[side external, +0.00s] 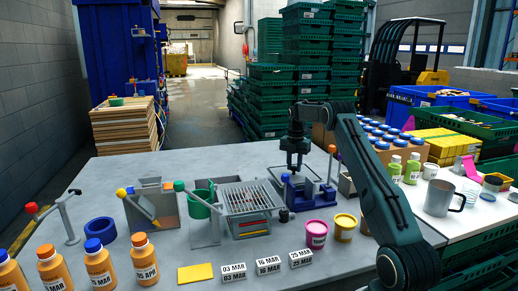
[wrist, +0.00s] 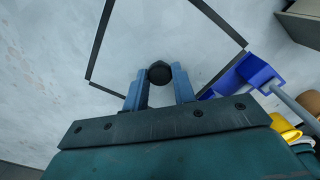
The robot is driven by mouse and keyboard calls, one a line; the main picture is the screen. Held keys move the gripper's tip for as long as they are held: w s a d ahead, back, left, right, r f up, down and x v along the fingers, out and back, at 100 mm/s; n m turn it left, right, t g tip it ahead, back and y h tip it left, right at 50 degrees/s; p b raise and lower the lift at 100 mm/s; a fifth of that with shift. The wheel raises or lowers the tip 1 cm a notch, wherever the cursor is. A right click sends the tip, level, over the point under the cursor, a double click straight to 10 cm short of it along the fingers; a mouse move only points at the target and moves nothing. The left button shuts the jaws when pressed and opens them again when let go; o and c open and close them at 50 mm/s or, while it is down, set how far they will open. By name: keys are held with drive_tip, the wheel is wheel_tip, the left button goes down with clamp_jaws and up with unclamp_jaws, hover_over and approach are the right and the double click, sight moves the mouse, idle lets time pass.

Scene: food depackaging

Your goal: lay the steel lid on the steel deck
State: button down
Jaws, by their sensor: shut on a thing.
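My gripper (side external: 296,170) is low over the right middle of the grey steel deck (side external: 150,172). In the wrist view its two blue fingers (wrist: 160,82) are shut on a round black knob (wrist: 160,71). Around the knob is a grey, four-sided flat panel with dark edges, which looks like the steel lid (wrist: 165,30); its near corner is hidden by my gripper. In the side view the lid (side external: 314,175) shows under my gripper, partly hidden by it and the blue fixture. I cannot tell whether the lid touches the deck.
A blue fixture (side external: 303,196) stands right in front of the lid. A wire grill (side external: 247,199) and a green cup on a stand (side external: 199,202) are to the left. Pink (side external: 317,233) and yellow (side external: 344,228) tubs stand nearer. The deck's back left is clear.

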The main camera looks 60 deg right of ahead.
sight(294, 167)
drive_tip(key=shift+f, duration=1.75)
drive_tip(key=shift+f, duration=0.1)
drive_tip(key=c, duration=1.1)
unclamp_jaws()
drive_tip(key=shift+c, duration=0.2)
wheel_tip(294, 167, up, 12)
drive_tip(key=shift+r, duration=0.1)
